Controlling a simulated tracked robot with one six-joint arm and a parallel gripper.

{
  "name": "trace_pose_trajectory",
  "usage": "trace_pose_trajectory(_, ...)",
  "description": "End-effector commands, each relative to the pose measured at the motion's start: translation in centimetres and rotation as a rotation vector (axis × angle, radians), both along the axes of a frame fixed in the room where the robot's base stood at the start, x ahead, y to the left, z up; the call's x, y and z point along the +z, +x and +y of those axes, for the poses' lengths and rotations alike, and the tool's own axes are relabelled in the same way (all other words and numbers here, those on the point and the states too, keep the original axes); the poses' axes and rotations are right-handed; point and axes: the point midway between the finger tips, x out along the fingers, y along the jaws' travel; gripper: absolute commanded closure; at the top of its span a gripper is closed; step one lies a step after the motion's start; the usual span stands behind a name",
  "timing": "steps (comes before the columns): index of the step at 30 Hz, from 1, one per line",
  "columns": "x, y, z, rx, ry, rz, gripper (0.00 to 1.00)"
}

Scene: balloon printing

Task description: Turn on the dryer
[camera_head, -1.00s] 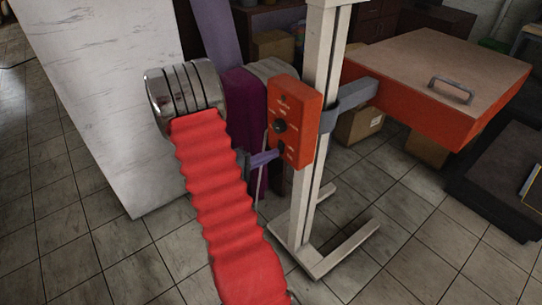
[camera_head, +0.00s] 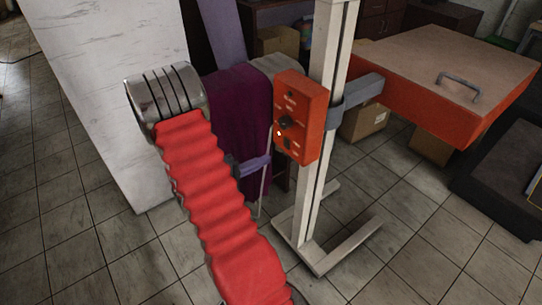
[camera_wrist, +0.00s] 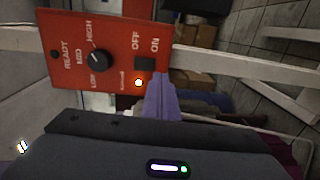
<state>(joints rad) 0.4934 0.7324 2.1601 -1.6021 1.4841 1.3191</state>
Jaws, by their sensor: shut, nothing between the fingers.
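The dryer has an orange-red control box (camera_head: 303,105) on a pale stand, with a flat orange-sided heating head (camera_head: 430,95) to the right. In the wrist view the box face (camera_wrist: 115,25) shows a black knob (camera_wrist: 97,58) marked LOW, MID, HIGH and a dark switch (camera_wrist: 145,64) beside OFF and ON. A small indicator light (camera_wrist: 138,83) glows orange-white; it also shows in the head view (camera_head: 278,133). My purple gripper (camera_head: 266,159) is shut and empty, a little left of the box. In the wrist view its tip (camera_wrist: 159,80) is close by the switch.
The pale stand post (camera_head: 325,60) rises behind the box, with feet (camera_head: 345,245) spread on the tiled floor. A white marbled panel (camera_head: 105,90) stands at left. A dark low block (camera_head: 495,180) lies at right.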

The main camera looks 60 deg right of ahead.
Motion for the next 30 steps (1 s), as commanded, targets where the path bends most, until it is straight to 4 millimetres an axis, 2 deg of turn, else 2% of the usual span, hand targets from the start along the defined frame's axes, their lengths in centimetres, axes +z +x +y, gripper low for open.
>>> trace_pose_trajectory(9,-0.6,2.0,4.2,0.003,0.001,0.000,1.00)
trace_pose_trajectory(15,-0.9,2.8,6.0,-0.002,0.000,0.000,1.00)
trace_pose_trajectory(30,-0.9,2.9,6.4,-0.005,0.000,0.000,1.00)
